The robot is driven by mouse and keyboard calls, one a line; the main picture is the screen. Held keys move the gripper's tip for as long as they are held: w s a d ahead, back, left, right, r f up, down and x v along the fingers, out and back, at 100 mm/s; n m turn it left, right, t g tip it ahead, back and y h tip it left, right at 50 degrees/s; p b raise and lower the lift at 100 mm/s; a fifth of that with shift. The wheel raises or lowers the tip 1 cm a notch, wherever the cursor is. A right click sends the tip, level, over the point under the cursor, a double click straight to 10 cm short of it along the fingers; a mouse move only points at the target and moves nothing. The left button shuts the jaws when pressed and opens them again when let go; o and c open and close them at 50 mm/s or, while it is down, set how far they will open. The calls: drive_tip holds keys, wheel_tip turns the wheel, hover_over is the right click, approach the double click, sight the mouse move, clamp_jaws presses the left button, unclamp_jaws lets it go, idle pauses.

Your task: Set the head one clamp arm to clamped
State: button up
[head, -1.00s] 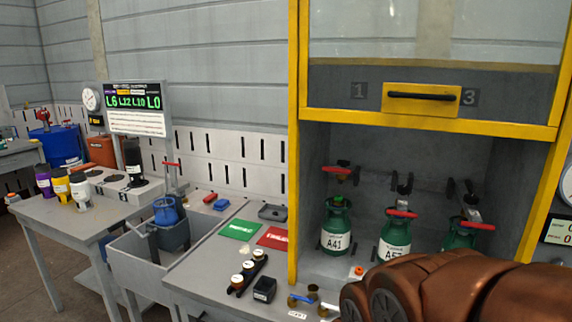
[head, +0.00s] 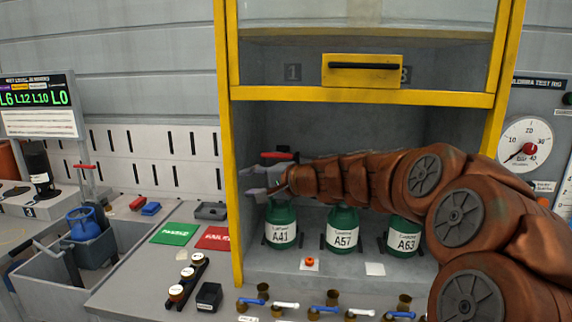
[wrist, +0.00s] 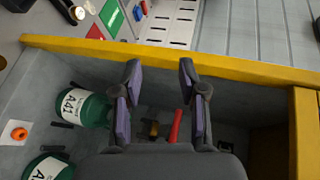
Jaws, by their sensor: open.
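The head one clamp arm shows as a red bar (head: 280,155) at the left of the yellow-framed booth, above green cylinder A41 (head: 281,230). It lies roughly level with a clear gap above the cylinder; the arm hides its mount. In the wrist view the red bar (wrist: 176,126) lies beyond and between the finger bases, with a brass fitting beside it. My gripper (head: 247,181) is open and empty at the booth's left post, just below and left of the bar. It also shows open in the wrist view (wrist: 160,75), with cylinder A41 (wrist: 80,106) to its left.
Cylinders A57 (head: 342,232) and A63 (head: 404,236) stand to the right; my arm hides their clamps. The yellow left post (head: 230,150) and raised sash (head: 362,94) bound the opening. An orange button (head: 309,262) and several valves line the front.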

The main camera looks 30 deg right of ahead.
sight(288, 157)
drive_tip(key=d+r+m+t+h, duration=0.25)
drive_tip(key=d+m+h, duration=0.2)
drive_tip(key=d, duration=1.05)
drive_tip(key=shift+m+t+y, duration=0.25)
drive_tip(key=shift+m, duration=0.1)
drive_tip(key=shift+w+f+p, duration=0.1)
drive_tip(key=shift+w+f, duration=0.1)
drive_tip(key=shift+w, duration=1.2)
drive_tip(key=shift+w+f+p, duration=0.1)
drive_tip(key=shift+w+f, duration=0.05)
drive_tip(key=shift+w, duration=1.3)
drive_tip(key=shift+w+f+p, duration=0.1)
drive_tip(key=shift+w+f, duration=0.1)
drive_tip(key=shift+w, duration=1.2)
clamp_jaws()
